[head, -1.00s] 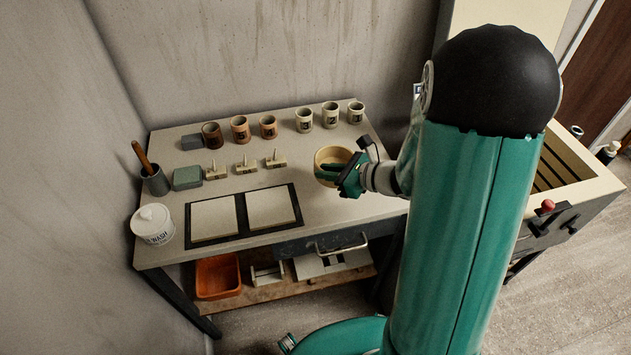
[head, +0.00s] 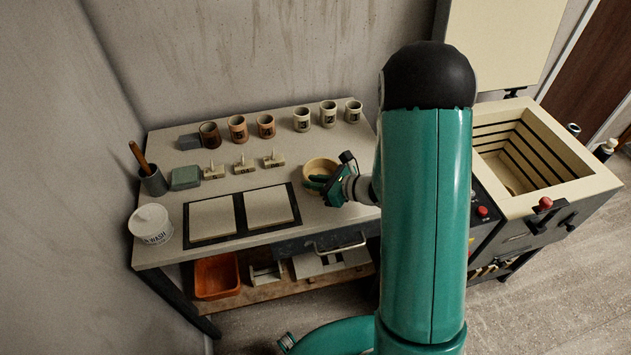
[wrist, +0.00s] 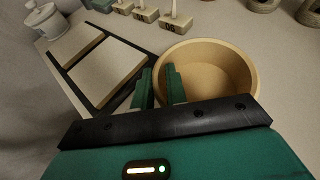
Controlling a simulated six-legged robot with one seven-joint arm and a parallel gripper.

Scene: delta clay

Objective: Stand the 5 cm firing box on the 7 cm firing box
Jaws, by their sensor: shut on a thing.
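One round, open-topped tan box (head: 321,166) is at the right part of the workbench, and it also shows in the wrist view (wrist: 215,75). It looks like one of the firing boxes; no size mark is visible on it. My gripper (head: 318,182) is shut on its near-left wall. In the wrist view my gripper (wrist: 158,75) has one green finger outside the rim and the other inside. The box is upright and looks empty. I cannot tell whether it touches the bench. A second firing box is not distinguishable; my arm hides part of the bench's right side.
Several numbered cups (head: 302,120) line the bench's back. Small stamps (head: 242,164) stand mid-bench. A black-framed pair of tiles (head: 240,216) lies at the front. A white jar (head: 151,224) is at left. An open kiln (head: 540,205) stands right of my arm.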

